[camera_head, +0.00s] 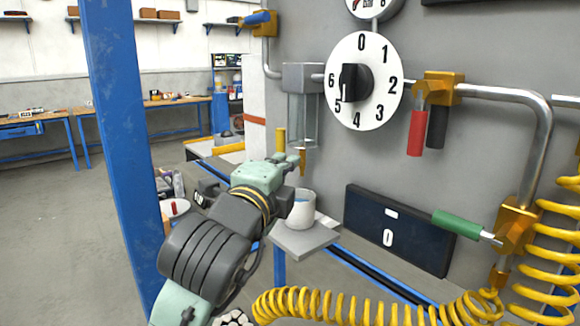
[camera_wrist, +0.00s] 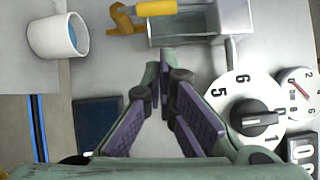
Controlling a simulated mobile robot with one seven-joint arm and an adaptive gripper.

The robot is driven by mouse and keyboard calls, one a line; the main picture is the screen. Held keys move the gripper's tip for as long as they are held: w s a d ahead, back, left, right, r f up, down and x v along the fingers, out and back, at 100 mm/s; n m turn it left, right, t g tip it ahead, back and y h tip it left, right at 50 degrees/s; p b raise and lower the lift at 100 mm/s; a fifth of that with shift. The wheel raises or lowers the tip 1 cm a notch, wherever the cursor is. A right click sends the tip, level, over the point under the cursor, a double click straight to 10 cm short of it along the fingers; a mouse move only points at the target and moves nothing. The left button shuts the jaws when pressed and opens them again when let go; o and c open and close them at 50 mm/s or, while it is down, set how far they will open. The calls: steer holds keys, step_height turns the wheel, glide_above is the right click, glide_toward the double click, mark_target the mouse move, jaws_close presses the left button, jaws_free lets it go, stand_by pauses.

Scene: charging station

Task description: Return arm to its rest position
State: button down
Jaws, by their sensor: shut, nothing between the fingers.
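My arm reaches in from the bottom of the head view, and my gripper (camera_head: 291,163) is beside the wall panel, in front of the dispenser. In the wrist view my gripper (camera_wrist: 163,85) is shut and empty, its fingers drawn together at the tips. A white cup (camera_head: 301,208) with blue contents stands on a small grey shelf (camera_head: 303,241), below and just right of my gripper. The cup also shows at upper left in the wrist view (camera_wrist: 50,40), apart from the fingers.
The panel carries a numbered dial (camera_head: 385,98), a clear dispenser tank (camera_head: 303,118), red (camera_head: 417,132) and green (camera_head: 457,224) handles, and a dark display (camera_head: 365,220). A coiled yellow hose (camera_head: 340,304) lies low right. A blue post (camera_head: 117,130) stands left of my arm.

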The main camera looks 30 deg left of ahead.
steer(key=v, duration=0.4)
steer(key=shift+d+r+b, duration=0.1)
steer(key=shift+r+b, duration=0.1)
steer(key=shift+b, duration=0.15)
